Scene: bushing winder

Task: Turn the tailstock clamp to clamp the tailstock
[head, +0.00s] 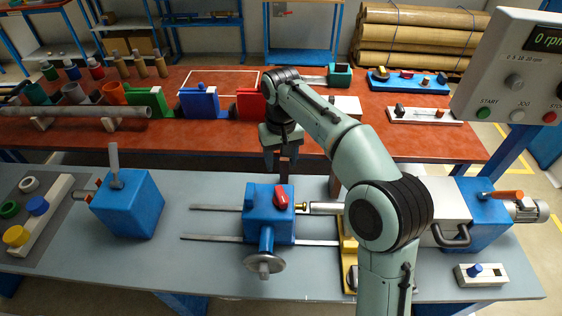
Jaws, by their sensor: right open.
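The tailstock (257,198) is a blue block on two parallel metal rails near the middle of the grey bench, with a handwheel (264,264) on its near side. A red handle (281,200), which looks like the tailstock clamp, sits on top of the block near its right edge. My right gripper (284,170) hangs fingers down just behind and above the red handle. It is open, and nothing shows between its fingers. The fingertips are small, and I cannot tell whether they touch the handle. My left gripper is not in view.
A blue box with a grey lever (125,202) stands at the left of the bench. A blue unit with an orange lever (488,220) stands at the right, below a control panel (512,75). A red-brown table behind holds tubes and coloured parts.

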